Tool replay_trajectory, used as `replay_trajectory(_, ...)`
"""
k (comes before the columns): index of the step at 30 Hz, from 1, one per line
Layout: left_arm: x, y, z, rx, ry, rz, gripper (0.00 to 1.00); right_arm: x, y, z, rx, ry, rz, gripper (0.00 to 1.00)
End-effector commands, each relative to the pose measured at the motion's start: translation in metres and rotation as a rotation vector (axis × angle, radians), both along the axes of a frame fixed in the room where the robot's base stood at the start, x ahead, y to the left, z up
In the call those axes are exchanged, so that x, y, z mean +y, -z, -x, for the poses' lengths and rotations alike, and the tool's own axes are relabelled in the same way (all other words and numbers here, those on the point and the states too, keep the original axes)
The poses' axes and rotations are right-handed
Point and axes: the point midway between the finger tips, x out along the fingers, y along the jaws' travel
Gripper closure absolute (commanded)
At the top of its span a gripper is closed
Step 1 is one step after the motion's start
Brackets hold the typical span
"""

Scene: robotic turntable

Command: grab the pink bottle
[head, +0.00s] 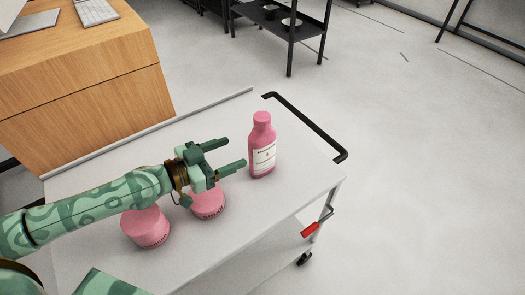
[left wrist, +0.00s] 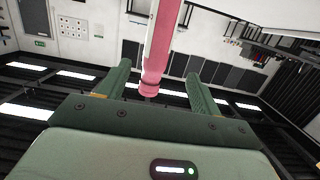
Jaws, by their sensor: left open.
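The pink bottle (head: 262,147) with a white label stands upright on the white cart top (head: 290,190), near its far right side. My left gripper (head: 236,155) is open and empty just to the left of the bottle, its fingers pointing toward it. In the left wrist view the bottle (left wrist: 157,50) shows upside down, beyond and between the two open fingers of the left gripper (left wrist: 160,85). The bottle looks apart from the fingers. My right gripper is not in view.
Two pink jars, one (head: 146,227) under my left forearm and one (head: 208,202) below the gripper, stand on the cart. A black handle (head: 310,128) edges the cart's far right. A wooden desk (head: 90,75) stands at the upper left and a black shelf (head: 290,25) behind.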

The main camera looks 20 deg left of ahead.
Motion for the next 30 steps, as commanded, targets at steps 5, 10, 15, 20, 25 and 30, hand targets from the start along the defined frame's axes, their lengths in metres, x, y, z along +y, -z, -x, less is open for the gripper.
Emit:
replay_trajectory(5,-0.021,-0.002,-0.027,-0.004,-0.002,0.004,0.35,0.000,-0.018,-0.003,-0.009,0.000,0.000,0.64)
replay_trajectory(10,-0.031,0.003,-0.039,-0.002,0.000,0.003,0.35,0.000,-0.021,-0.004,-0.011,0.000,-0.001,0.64)
replay_trajectory(15,-0.051,0.001,-0.057,-0.004,0.000,0.003,0.35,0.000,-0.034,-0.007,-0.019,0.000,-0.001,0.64)
replay_trajectory(20,-0.064,0.008,-0.073,-0.002,0.000,0.002,0.35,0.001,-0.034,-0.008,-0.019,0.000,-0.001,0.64)
replay_trajectory(25,-0.065,0.010,-0.075,-0.001,0.001,-0.001,0.35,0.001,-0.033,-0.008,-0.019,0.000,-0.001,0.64)
replay_trajectory(30,-0.065,0.010,-0.075,-0.001,0.000,0.000,0.58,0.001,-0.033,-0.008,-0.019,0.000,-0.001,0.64)
